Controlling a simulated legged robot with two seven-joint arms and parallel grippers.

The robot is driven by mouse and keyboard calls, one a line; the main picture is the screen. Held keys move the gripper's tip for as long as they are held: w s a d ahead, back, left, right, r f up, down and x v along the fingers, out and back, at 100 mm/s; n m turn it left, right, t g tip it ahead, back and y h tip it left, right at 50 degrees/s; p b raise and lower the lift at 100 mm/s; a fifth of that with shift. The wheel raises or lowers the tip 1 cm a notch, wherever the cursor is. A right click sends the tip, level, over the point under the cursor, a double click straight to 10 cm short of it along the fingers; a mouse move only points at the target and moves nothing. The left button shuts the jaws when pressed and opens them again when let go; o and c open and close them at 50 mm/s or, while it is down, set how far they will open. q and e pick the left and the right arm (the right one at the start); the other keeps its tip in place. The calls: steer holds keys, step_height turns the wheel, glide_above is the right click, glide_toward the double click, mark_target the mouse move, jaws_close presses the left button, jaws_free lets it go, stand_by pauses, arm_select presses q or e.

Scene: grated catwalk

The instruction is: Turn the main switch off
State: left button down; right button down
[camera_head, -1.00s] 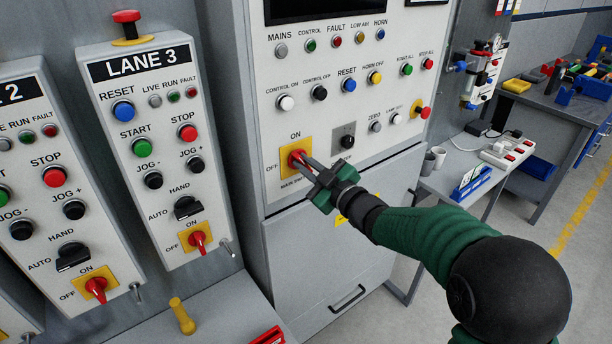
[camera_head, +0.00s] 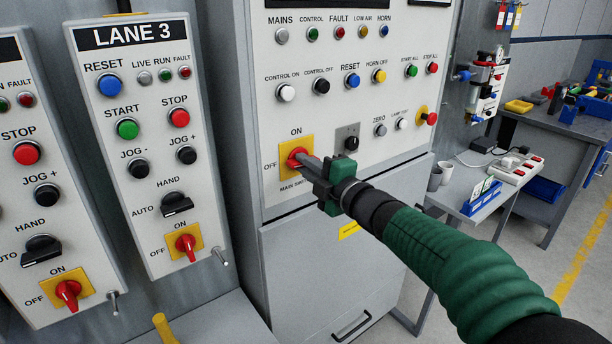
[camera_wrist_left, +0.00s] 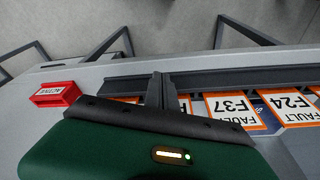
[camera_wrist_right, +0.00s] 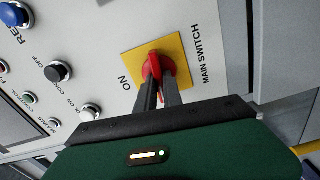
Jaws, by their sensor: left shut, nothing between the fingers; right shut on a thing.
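The main switch is a red knob (camera_head: 294,154) on a yellow plate (camera_head: 284,148), with ON above and OFF to its left. My right gripper (camera_head: 308,162) is shut on the red knob, its fingers reaching in from the lower right. In the right wrist view the red knob (camera_wrist_right: 152,66) sits between the fingertips (camera_wrist_right: 158,88), beside the ON and MAIN SWITCH labels. The fingers partly cover the knob, so I cannot tell its exact angle. My left gripper (camera_wrist_left: 160,88) is shut and empty in the left wrist view, and out of the head view.
A black selector (camera_head: 351,143) is right of the main switch. The Lane 3 box (camera_head: 150,140) with its own red switch (camera_head: 186,245) stands to the left. The left wrist view shows FAULT tags (camera_wrist_left: 232,108) and a red block (camera_wrist_left: 56,94).

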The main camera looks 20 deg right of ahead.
arm_select(q)
steer(key=shift+f+b, duration=0.5)
steer(key=shift+f, duration=0.25)
arm_select(e)
steer(key=shift+f+n, duration=0.3)
steer(key=shift+n, duration=0.4)
steer(key=shift+a, duration=0.1)
steer(key=c, duration=1.5)
jaws_free()
steer(key=shift+r, duration=0.1)
arm_select(q)
steer(key=shift+r+p, duration=0.45)
arm_select(e)
steer(key=v, duration=1.6)
steer(key=shift+s, duration=0.35)
arm_select(q)
steer(key=shift+s, duration=0.1)
